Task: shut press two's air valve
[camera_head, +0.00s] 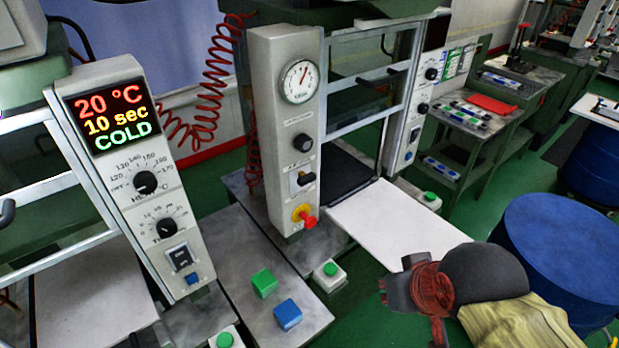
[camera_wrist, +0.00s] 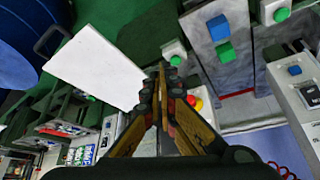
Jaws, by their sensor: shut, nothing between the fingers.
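The middle press has a grey control column (camera_head: 283,130) with a round gauge (camera_head: 300,81), a black knob and a black switch. Low on its face, a red handle on a yellow plate (camera_head: 304,215) looks like the air valve. Its exact turn is hard to read. In the wrist view the red and yellow valve (camera_wrist: 195,103) shows just right of my fingers, partly covered. My gripper (camera_wrist: 163,78) is shut and empty, its fingertips together. In the head view my arm's end is at the lower right, apart from the column.
A white plate (camera_head: 400,222) juts out from the middle press. Green (camera_head: 264,282) and blue (camera_head: 288,314) blocks lie on the grey bench. A left press panel (camera_head: 112,115) reads 20 °C, 10 sec, COLD. A blue drum (camera_head: 555,240) stands at the right.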

